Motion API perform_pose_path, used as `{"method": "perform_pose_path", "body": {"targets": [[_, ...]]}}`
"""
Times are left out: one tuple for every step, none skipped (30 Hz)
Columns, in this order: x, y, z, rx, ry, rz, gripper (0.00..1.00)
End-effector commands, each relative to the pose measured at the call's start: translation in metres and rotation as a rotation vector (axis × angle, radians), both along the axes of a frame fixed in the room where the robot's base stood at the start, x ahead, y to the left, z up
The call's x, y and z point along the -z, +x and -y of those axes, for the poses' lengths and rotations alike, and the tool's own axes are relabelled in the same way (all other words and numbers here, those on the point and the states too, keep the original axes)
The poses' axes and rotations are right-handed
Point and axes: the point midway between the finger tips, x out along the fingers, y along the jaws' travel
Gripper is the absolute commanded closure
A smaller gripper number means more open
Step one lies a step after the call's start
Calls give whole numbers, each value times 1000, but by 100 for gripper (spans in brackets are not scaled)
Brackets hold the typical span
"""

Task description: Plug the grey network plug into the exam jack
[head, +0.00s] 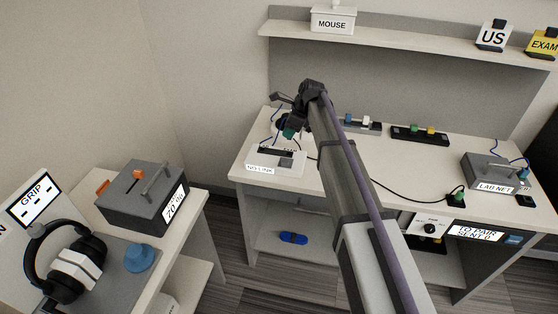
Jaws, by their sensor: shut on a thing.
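My gripper (288,127) is at the far end of my arm, over the back left of the long desk. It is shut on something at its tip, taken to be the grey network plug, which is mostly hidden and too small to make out. A small teal part shows at the tip. Just below and in front of it is a pale box (291,170) with a dark slot and a "NO LINK" display. I cannot tell whether the gripper touches it. No jack marked exam can be made out; an "EXAM" sign (543,43) stands on the shelf at top right.
A grey "LAB NET" box (485,174) stands on the desk's right. A dark cable (400,198) crosses the desk to a black block (456,197). Dark strips with coloured plugs (420,134) lie at the back. A headset (66,262) and grey box (146,198) are at left.

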Motion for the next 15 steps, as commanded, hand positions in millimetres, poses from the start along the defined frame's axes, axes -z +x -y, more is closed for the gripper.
{"method": "perform_pose_path", "body": {"targets": [[0, 0, 0, 0, 0, 0, 98], [0, 0, 0, 0, 0, 0, 98], [0, 0, 0, 0, 0, 0, 98], [0, 0, 0, 0, 0, 0, 98], [0, 0, 0, 0, 0, 0, 98], [1, 0, 0, 0, 0, 0, 98], [2, 0, 0, 0, 0, 0, 98], [3, 0, 0, 0, 0, 0, 98], [5, 0, 0, 0, 0, 0, 98], [7, 0, 0, 0, 0, 0, 98], [9, 0, 0, 0, 0, 0, 98], [13, 0, 0, 0, 0, 0, 98], [16, 0, 0, 0, 0, 0, 98], [20, 0, 0, 0, 0, 0, 98], [25, 0, 0, 0, 0, 0, 98]]}}
